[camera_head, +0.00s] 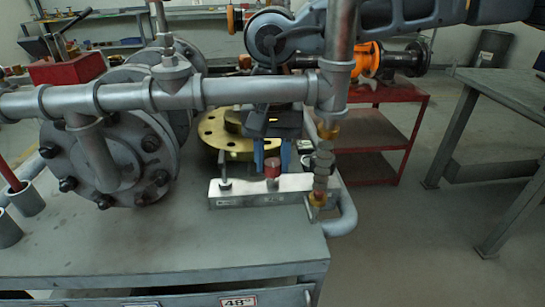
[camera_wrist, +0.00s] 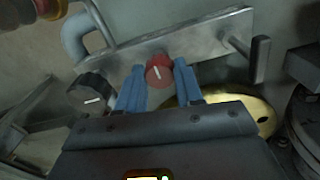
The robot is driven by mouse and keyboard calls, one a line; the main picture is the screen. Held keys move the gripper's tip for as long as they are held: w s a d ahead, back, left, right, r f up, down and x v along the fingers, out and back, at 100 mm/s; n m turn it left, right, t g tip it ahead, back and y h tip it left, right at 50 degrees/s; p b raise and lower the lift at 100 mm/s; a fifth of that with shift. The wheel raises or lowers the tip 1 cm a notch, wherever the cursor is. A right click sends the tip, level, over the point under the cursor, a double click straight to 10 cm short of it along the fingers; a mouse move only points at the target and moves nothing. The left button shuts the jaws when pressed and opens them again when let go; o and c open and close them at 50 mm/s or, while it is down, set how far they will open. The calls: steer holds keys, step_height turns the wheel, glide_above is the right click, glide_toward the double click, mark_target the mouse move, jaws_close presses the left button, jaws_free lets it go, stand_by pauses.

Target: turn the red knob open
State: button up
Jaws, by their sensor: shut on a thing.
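The red knob (camera_wrist: 159,71) sits on a metal manifold bar (camera_wrist: 205,46) in the wrist view. A white line on its face leans slightly from vertical. My gripper (camera_wrist: 159,82) has its blue fingers on either side of the knob, shut on it. In the head view the red knob (camera_head: 271,165) stands on top of the bar (camera_head: 240,193), and the blue fingers of my gripper (camera_head: 271,158) come down from above and behind it. The lower fingertips are partly hidden by the knob in the head view.
A black knob (camera_wrist: 92,92) with a white line sits left of the red one in the wrist view. A lever handle (camera_wrist: 260,60) is at the right. In the head view, a yellow flange (camera_head: 226,135) lies behind the bar, and a grey pipe (camera_head: 220,92) crosses in front of my arm.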

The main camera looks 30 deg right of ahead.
steer(key=o, duration=1)
steer(key=shift+o, duration=0.2)
